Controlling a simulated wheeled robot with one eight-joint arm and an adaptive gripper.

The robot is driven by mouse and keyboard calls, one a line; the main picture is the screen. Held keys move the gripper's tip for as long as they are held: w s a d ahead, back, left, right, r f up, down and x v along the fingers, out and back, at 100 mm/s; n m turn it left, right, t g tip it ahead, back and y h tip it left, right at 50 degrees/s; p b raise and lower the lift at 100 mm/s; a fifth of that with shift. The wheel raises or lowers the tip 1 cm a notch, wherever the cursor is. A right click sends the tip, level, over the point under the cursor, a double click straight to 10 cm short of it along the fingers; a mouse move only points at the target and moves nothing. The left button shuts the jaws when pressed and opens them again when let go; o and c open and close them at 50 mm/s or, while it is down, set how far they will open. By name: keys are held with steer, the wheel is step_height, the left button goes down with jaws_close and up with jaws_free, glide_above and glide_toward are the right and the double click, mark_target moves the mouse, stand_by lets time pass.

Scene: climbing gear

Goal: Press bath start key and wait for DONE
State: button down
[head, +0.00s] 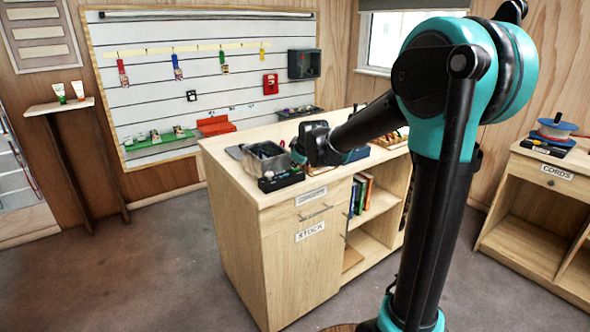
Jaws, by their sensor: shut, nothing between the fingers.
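A grey open-topped metal bath (262,161) stands on the near left end of the wooden counter. A black box (283,181), apparently its control unit, sits at its front edge; its keys and any display text are too small to read. My arm reaches in from the right, and my gripper (299,157) is shut and empty, just right of the bath and above the black box. The fingertips are small and dark here, and I cannot tell whether they touch a key.
The counter (240,184) has a drawer, a STOCK door and open shelves with books. More gear lies behind my wrist. A CORDS cabinet (540,170) with a spool stands right. Floor at front left is clear.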

mark_target(296, 169)
steer(key=shift+r, duration=0.7)
steer(key=shift+r, duration=2.5)
steer(key=s+d+f+m+g+h, duration=0.1)
steer(key=s+d+f+m, duration=0.3)
steer(key=s+f, duration=0.3)
steer(key=s+d+f+m+g, duration=0.2)
steer(key=s+d+f+m, duration=0.2)
steer(key=s, duration=1.2)
steer(key=s+d+f+m+g+h, duration=0.1)
steer(key=s+d+f+m, duration=0.3)
steer(key=s+d+f, duration=0.5)
step_height(296, 169, down, 3)
steer(key=shift+s+d+r+g+h, duration=0.1)
steer(key=shift+s+d+g+h, duration=0.15)
steer(key=shift+s, duration=1)
steer(key=shift+a, duration=0.1)
